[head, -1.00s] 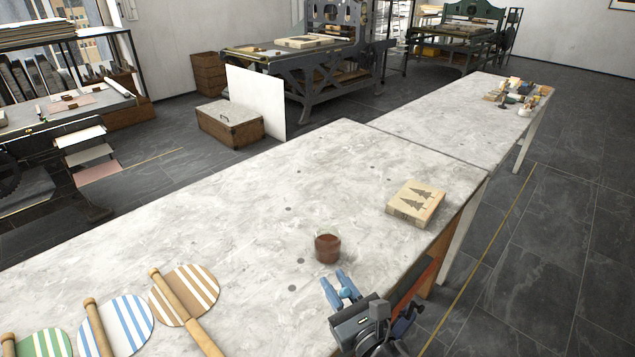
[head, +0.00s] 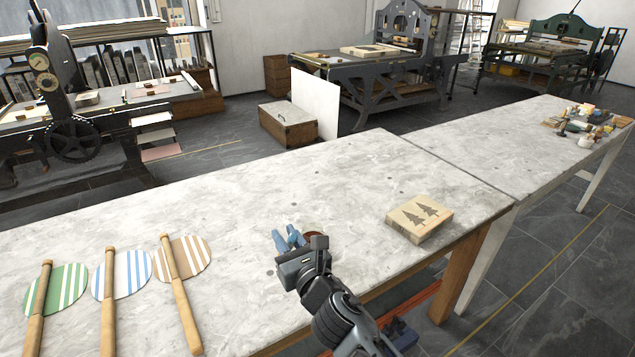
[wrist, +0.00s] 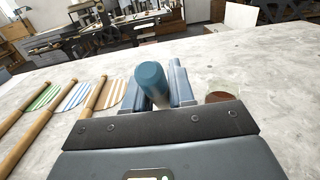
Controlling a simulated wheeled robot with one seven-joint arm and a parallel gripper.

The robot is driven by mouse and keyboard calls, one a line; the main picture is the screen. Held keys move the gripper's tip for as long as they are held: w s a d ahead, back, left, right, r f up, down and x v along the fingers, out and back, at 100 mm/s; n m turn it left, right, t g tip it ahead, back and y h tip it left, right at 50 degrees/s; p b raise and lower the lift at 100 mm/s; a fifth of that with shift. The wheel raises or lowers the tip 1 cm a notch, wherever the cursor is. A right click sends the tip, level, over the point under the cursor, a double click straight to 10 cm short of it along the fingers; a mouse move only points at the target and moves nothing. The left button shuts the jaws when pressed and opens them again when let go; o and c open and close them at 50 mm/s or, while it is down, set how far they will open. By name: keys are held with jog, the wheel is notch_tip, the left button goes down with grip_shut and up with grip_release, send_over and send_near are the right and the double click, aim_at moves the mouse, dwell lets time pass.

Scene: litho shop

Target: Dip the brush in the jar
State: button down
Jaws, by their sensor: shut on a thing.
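The jar (head: 314,235) is a small reddish-brown pot on the stone-topped table, mostly hidden behind my gripper in the head view. In the wrist view the jar (wrist: 221,98) shows a clear rim and stands just right of the fingers. My gripper (head: 288,239) is shut on the brush (wrist: 152,84), of which only a blue, round handle end shows. The brush's bristles are hidden. My gripper is beside the jar, on its left in both views; I cannot tell its height above the table.
Three striped round paddles with wooden handles lie at the left: green (head: 70,290), blue (head: 133,275) and tan (head: 192,256). A wooden block with two printed trees (head: 420,218) lies right of the jar. The table (head: 210,225) is clear behind them.

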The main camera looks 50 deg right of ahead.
jog(key=w+d+r+m+g+h, duration=0.1)
jog(key=d+r+m+g+h, duration=0.15)
jog(key=d, duration=0.45)
jog(key=w+d+r+m+g+h, duration=0.1)
jog(key=w+d+r+m+h, duration=0.1)
jog(key=d+r+m, duration=0.3)
jog(key=shift+n, duration=0.95)
jog(key=shift+s+d+f+b, duration=0.1)
jog(key=shift+d+f+b, duration=0.1)
jog(key=shift+f+b, duration=1.6)
jog(key=shift+w+d+f+b, duration=0.15)
jog(key=shift+f+b, duration=1.05)
jog(key=shift+f, duration=1.1)
jog(key=shift+s+d+f+b, duration=0.2)
jog(key=shift+f+b, duration=1.3)
jog(key=shift+f, duration=0.55)
jog(key=shift+r, duration=0.15)
notch_tip(320, 180, up, 9)
jog(key=p, duration=0.9)
jog(key=shift+f+p, duration=0.2)
jog(key=shift+p, duration=0.1)
jog(key=shift+r, duration=2)
